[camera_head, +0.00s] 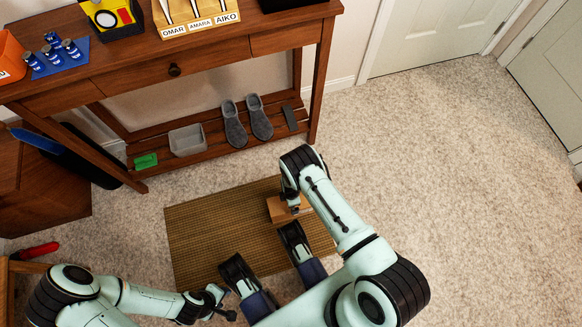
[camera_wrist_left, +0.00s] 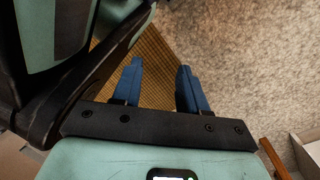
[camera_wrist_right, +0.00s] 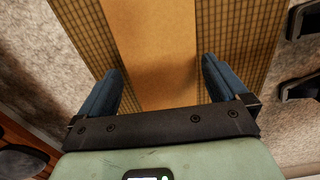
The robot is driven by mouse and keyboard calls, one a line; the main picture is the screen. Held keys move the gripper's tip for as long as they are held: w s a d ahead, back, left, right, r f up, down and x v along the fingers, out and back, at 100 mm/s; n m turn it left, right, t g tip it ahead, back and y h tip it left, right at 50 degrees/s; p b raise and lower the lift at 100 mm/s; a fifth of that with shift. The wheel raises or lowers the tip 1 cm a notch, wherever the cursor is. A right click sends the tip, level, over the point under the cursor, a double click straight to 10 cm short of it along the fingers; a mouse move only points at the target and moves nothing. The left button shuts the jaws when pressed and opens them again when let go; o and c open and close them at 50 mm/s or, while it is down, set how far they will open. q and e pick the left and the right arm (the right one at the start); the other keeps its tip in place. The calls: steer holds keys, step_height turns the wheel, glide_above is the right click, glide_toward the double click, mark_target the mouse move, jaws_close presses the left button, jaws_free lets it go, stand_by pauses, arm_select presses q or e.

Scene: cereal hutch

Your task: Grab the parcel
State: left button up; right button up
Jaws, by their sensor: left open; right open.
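The parcel (camera_head: 280,210), a tan cardboard box, lies on the woven brown mat (camera_head: 205,235), partly hidden by my right arm in the head view. In the right wrist view the parcel (camera_wrist_right: 155,50) runs between the two blue fingers. My right gripper (camera_wrist_right: 164,85) is open above it, one finger towards each side, with gaps showing beside the box. Whether the fingertips reach down past its top cannot be told. My left gripper (camera_wrist_left: 160,85) is open and empty, with mat and carpet below it; in the head view it is low, near the mat's front edge.
A wooden console table (camera_head: 215,55) stands at the back. Its lower shelf holds grey slippers (camera_head: 247,120), a grey bin (camera_head: 187,140) and a green box (camera_head: 146,161). A red object (camera_head: 36,250) lies on the floor at left. The carpet (camera_head: 440,160) to the right is clear.

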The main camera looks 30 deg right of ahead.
step_height(320, 180, down, 4)
steer(key=shift+r+b, duration=0.25)
steer(key=shift+b, duration=0.4)
arm_select(q)
steer(key=s, duration=0.1)
steer(key=s+f, duration=0.1)
steer(key=s+g, duration=0.1)
steer(key=shift+s+a+f, duration=0.1)
steer(key=shift+a+f, duration=0.1)
steer(key=shift+f, duration=0.05)
arm_select(e)
steer(key=c, duration=1.5)
steer(key=shift+c, duration=0.8)
steer(key=shift+r, duration=0.2)
